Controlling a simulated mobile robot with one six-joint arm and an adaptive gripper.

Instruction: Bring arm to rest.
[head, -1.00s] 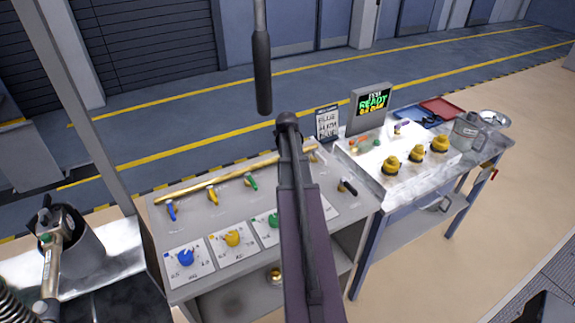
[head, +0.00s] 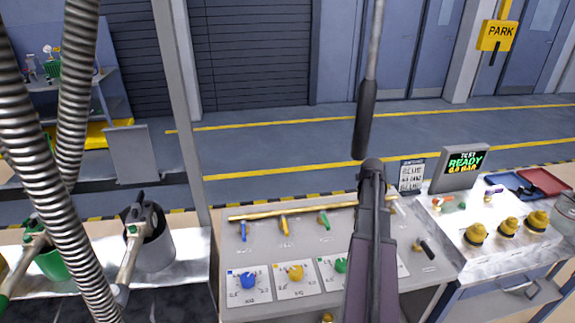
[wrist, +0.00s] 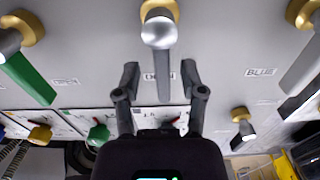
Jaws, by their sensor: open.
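My gripper (wrist: 160,82) is open in the wrist view, its two dark fingers apart. A pale lever on a brass fitting (wrist: 158,25) stands above the fingertips, with its lower part reaching down toward the gap between them. Nothing is gripped. In the head view my arm reaches down over the grey valve panel (head: 236,262), hiding part of it and my fingertips. Blue (head: 243,230), yellow (head: 284,226) and green (head: 323,220) levers hang from a brass pipe on the panel. The green lever also shows at left in the wrist view (wrist: 27,78).
Right of the panel, a bench carries a screen reading READY (head: 466,162), several yellow knobs and blue and red trays. A grey can (head: 153,248) stands left, beyond a post (head: 178,100). Ribbed hoses cross the left side.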

